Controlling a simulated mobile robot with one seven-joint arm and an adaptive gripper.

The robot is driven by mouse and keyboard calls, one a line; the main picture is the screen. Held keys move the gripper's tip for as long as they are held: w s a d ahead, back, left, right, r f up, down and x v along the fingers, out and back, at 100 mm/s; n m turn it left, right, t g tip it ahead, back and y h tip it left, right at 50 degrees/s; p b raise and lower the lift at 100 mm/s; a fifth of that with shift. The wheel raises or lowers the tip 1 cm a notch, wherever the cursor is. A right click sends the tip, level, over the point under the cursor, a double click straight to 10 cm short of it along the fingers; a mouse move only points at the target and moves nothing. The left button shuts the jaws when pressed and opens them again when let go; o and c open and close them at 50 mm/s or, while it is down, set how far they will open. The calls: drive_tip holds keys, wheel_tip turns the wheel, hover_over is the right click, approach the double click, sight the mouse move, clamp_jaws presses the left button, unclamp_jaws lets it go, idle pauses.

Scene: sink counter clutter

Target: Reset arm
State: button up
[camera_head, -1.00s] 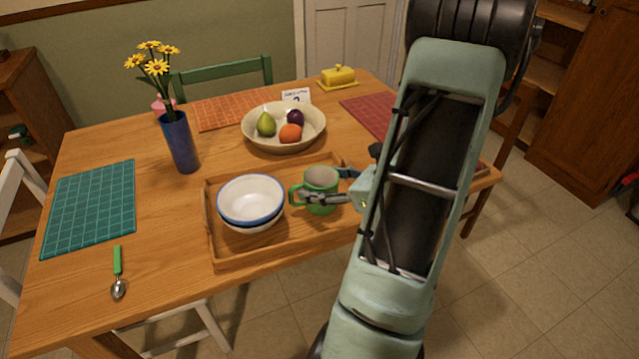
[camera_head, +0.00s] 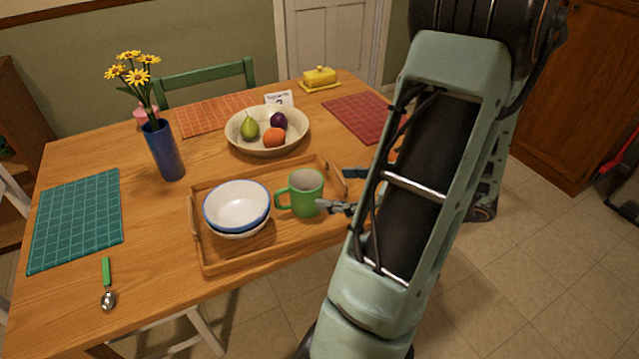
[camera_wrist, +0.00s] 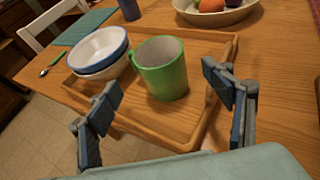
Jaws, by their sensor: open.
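My gripper (camera_head: 347,191) is open and empty at the right part of the wooden tray, just right of the green mug. In the wrist view its two fingers (camera_wrist: 166,104) stand wide apart, with the mug beyond and between them, not gripped. The green mug (camera_head: 309,199) stands upright on the tray (camera_head: 222,263), its handle to the left; it also shows in the wrist view (camera_wrist: 166,79). My arm crosses the right side of the head view and hides part of the tray and table.
A fruit bowl (camera_head: 270,147), blue vase with flowers (camera_head: 164,151), yellow butter dish (camera_head: 319,78), teal placemat (camera_head: 77,218) and green-handled spoon (camera_head: 107,284) are on the table.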

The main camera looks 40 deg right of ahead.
drive_tip(key=shift+v, duration=1.15)
